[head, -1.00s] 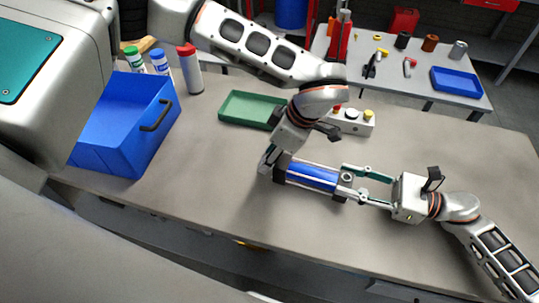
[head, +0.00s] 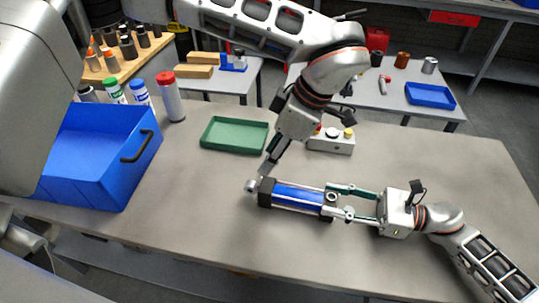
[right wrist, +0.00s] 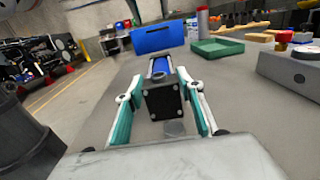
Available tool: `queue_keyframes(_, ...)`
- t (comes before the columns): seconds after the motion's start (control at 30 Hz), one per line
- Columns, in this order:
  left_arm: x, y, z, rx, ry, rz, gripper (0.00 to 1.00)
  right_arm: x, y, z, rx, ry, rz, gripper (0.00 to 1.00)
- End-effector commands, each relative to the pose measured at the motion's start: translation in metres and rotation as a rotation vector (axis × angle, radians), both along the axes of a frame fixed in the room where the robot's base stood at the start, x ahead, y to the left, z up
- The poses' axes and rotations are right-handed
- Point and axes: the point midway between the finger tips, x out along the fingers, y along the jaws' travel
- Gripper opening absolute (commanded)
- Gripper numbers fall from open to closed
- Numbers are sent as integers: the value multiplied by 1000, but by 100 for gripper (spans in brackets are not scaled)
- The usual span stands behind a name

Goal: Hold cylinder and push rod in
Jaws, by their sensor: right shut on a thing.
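The blue cylinder (head: 298,197) with black end caps lies along the grey workbench in the head view. Its near cap (right wrist: 165,101) shows between my right fingers in the right wrist view. My right gripper (head: 328,200) is shut on the cylinder's right end, one teal finger on each side. The rod's metal eye (head: 251,185) sits close against the left cap, with little or no rod showing. My left gripper (head: 267,171) points down just above and beside the left cap. Whether it touches the cap or is open is unclear from this angle.
A green tray (head: 235,150) and a grey button box (head: 331,146) stand behind the cylinder. A blue bin (head: 98,165) and several bottles (head: 171,98) are at the left. The bench front and right side are clear.

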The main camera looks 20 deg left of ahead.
Motion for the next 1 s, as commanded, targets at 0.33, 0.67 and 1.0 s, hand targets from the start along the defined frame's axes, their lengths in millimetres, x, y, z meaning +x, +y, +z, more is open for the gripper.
queue_keyframes(0.33,0,-1,2,0,0,0,35,-1,0,0,0,2,1,47)
queue_keyframes(0.67,0,-1,2,0,0,0,35,0,0,0,0,1,0,57)
queue_keyframes(1.0,0,-1,2,0,0,0,35,0,-37,-2,-3,4,-2,57)
